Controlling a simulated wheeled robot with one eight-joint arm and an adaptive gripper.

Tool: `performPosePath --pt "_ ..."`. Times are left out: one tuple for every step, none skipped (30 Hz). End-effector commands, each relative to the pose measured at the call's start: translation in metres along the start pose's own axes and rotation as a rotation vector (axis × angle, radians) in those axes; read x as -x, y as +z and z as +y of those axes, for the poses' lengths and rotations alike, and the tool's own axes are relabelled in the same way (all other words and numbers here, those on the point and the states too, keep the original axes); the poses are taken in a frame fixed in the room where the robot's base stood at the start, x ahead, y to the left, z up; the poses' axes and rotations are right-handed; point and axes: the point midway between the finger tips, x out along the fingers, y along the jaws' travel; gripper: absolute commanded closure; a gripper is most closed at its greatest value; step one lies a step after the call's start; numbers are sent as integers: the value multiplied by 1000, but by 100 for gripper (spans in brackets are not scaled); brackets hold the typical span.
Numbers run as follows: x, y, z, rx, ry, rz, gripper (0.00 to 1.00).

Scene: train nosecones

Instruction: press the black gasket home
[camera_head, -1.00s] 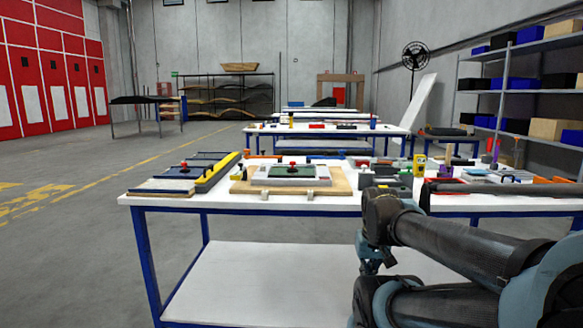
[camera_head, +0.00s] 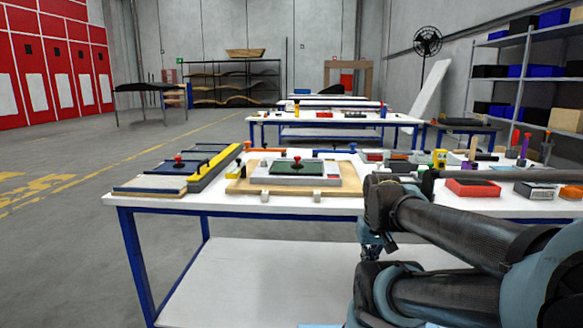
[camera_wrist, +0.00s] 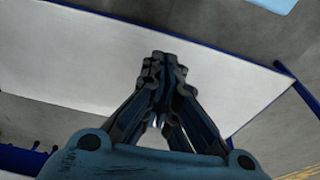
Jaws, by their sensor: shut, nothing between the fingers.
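On the front table, a wooden board (camera_head: 239,186) carries a grey frame (camera_head: 321,180) around a green plate (camera_head: 288,168) with a red knob (camera_head: 297,158). I cannot make out the black gasket with certainty; any dark rim around the green plate is too small to tell. My gripper shows in the wrist view (camera_wrist: 163,62), its fingers together and empty. It points down over the table's white lower shelf. In the head view my arm hangs in front of the table, right of the board and low.
The white tabletop (camera_head: 145,205) has a blue frame. Left of the board lie dark panels (camera_head: 160,184) and a yellow bar (camera_head: 214,163). A red tray (camera_head: 473,187) and several small parts stand on the right. The lower shelf (camera_head: 250,275) is bare. More tables stand behind.

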Motion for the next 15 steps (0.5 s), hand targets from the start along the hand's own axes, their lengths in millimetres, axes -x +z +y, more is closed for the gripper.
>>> performPosePath --pt "6 5 0 6 0 8 100" --pt "9 4 -1 13 -1 9 100" --pt "14 1 -2 28 -2 7 100" --pt "18 -4 -2 43 -2 5 100" --pt "24 -9 -4 60 -4 3 100" --pt "32 -18 -6 90 -5 -1 100" --pt "40 -25 -8 116 -7 -4 100" --pt "48 -33 -10 145 -9 -8 100" --pt "59 -44 -13 188 -11 -13 100" --pt "68 -53 -16 223 -14 -18 100" --pt "77 -63 -18 258 -16 -22 100" --pt "89 -76 -22 305 -19 -27 100" --pt "97 -86 -26 342 -22 -31 100" --pt "105 -95 -29 377 -24 -35 100" --pt "115 -108 -33 424 -28 -40 100"
